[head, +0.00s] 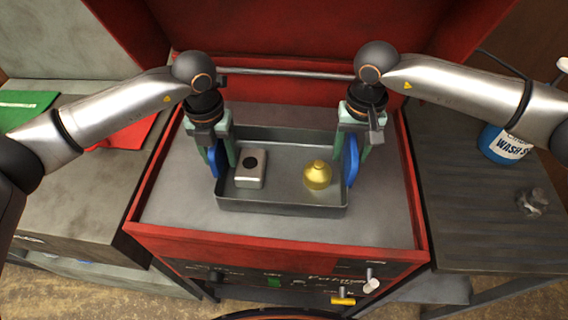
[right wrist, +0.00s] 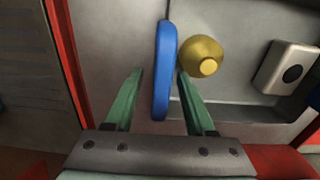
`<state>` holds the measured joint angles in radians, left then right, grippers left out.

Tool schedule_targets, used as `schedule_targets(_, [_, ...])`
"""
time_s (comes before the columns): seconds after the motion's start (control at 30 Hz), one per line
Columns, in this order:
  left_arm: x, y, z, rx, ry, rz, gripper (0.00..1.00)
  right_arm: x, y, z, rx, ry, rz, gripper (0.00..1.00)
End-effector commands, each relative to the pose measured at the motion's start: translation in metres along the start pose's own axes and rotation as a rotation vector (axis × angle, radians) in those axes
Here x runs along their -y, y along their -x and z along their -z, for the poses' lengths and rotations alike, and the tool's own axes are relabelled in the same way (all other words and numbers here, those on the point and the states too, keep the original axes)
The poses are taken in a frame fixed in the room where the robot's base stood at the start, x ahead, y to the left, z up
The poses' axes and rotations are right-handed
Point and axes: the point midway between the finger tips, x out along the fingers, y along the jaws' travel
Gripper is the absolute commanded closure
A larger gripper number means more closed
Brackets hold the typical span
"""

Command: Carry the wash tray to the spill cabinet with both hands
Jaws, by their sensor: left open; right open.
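The grey metal wash tray (head: 280,208) sits on the grey floor of a red-walled cabinet, with a blue handle at each end. It holds a silver box with a black round spot (head: 250,169) and a brass rounded piece (head: 317,175). My left gripper (head: 222,165) is open at the left blue handle (head: 213,162). My right gripper (head: 358,150) is open at the right blue handle (head: 351,160). In the right wrist view the blue handle (right wrist: 162,70) stands between the two green fingers, with a gap to the left finger; contact with the right finger is unclear.
A dark bench at right carries a blue wash bottle (head: 503,143) and a crumpled clear item (head: 532,201). A grey bench at left carries a green sheet (head: 24,107) and a red one (head: 125,132). The red front panel (head: 290,270) has knobs. Bare floor surrounds the tray.

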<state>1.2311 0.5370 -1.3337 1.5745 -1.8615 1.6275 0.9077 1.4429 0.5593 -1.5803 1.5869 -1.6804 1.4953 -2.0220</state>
Motion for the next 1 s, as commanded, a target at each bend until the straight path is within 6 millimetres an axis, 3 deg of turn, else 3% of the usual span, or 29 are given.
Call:
schedule_targets(0.2, [0.0002,-0.0001,0.0,0.0,0.0,0.0,0.45,0.0,-0.0001,0.0,0.0,0.0,0.0,0.45])
schedule_targets(0.7, [0.0002,0.0003,0.0,0.0,0.0,0.0,1.0,0.0,0.0003,0.0001,0.0,0.0,0.0,1.0])
schedule_targets(1.0, [0.0001,0.0004,-0.0001,0.0,0.0,0.0,1.0,-0.0002,0.0004,0.0002,0.0,0.0,-0.001,1.0])
